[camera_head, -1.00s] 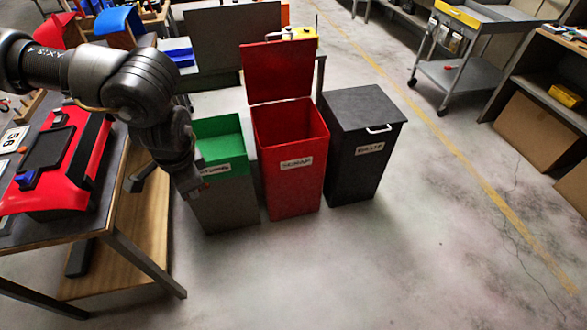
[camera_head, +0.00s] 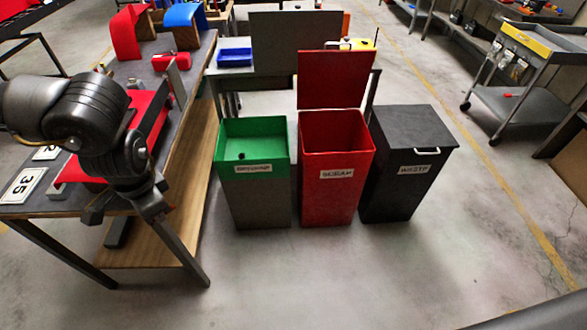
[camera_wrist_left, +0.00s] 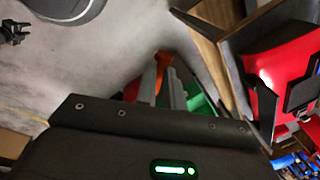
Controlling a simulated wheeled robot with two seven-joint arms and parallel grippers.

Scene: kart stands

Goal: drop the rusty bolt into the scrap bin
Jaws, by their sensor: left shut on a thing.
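The red scrap bin (camera_head: 337,190) stands on the floor between a green-topped bin and a black bin. Its lid (camera_head: 333,80) is raised and its mouth is open. My left gripper (camera_head: 153,208) is low at the table's near right corner, left of the bins and apart from them. In the left wrist view, the left gripper's fingers (camera_wrist_left: 162,88) are shut on a small orange-brown piece, which looks like the rusty bolt (camera_wrist_left: 163,68); the fingers partly hide it. The bolt cannot be made out in the head view.
The green-topped bin (camera_head: 253,172) is open, with a small dark spot inside. The black bin (camera_head: 407,180) has its lid shut. A table (camera_head: 185,110) with red panels and number plates is at left. The floor in front of the bins is clear.

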